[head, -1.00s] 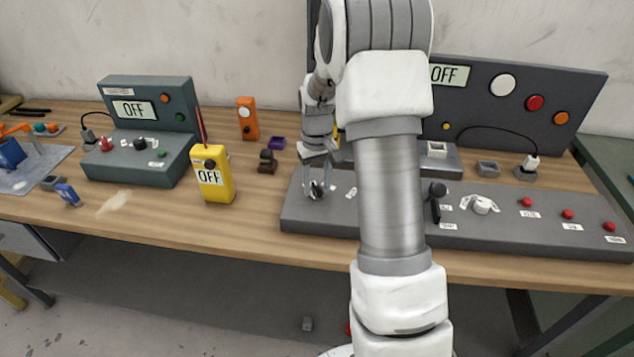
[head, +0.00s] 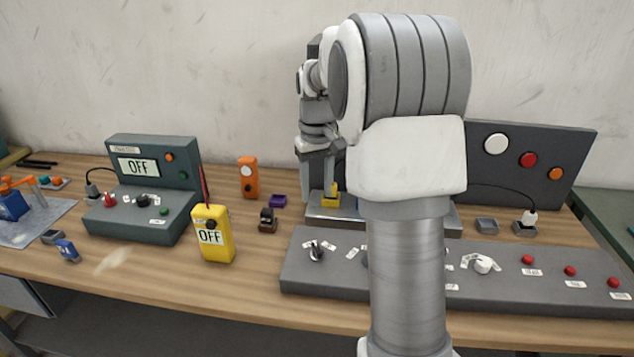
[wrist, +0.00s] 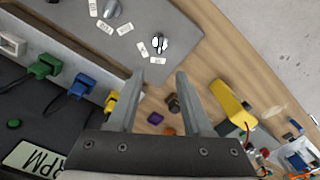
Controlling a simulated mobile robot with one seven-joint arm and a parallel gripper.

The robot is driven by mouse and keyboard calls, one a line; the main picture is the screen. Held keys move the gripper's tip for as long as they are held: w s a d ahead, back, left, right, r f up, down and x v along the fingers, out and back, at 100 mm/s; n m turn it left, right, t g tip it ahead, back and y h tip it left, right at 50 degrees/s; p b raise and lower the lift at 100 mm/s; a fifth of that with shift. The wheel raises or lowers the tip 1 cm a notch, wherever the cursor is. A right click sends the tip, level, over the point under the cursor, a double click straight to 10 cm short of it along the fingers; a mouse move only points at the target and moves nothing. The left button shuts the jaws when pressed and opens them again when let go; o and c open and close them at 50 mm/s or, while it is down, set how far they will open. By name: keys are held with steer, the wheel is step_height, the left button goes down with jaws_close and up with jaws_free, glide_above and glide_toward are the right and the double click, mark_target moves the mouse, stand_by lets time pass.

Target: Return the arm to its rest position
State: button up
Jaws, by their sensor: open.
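My arm stands raised in the middle of the head view and hides part of the bench. My gripper (head: 320,168) hangs above the back of the grey control panel (head: 345,272), apart from the small dark knob (head: 316,252) on the panel's left end. In the wrist view my gripper (wrist: 158,76) has its two fingers spread with nothing between them. The knob (wrist: 160,42) shows beyond the fingertips.
A yellow plug (head: 333,193) stands in the strip behind the panel; green and blue (wrist: 80,84) plugs show in the wrist view. A yellow meter (head: 213,235), an orange device (head: 248,178) and a dark green console (head: 152,190) stand left. Bare wood lies between meter and panel.

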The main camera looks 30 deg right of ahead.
steer(key=shift+r, duration=0.45)
steer(key=s+a+r+t, duration=0.3)
steer(key=s+a+r, duration=0.5)
steer(key=s, duration=0.4)
steer(key=s+a+f+t, duration=0.1)
steer(key=s+a, duration=0.2)
steer(key=s, duration=0.3)
steer(key=s+a+f+t, duration=0.1)
steer(key=s+a+f, duration=0.1)
steer(key=s, duration=0.4)
steer(key=shift+s+a+n+t, duration=0.3)
steer(key=shift+s+a, duration=0.1)
steer(key=shift+a, duration=0.1)
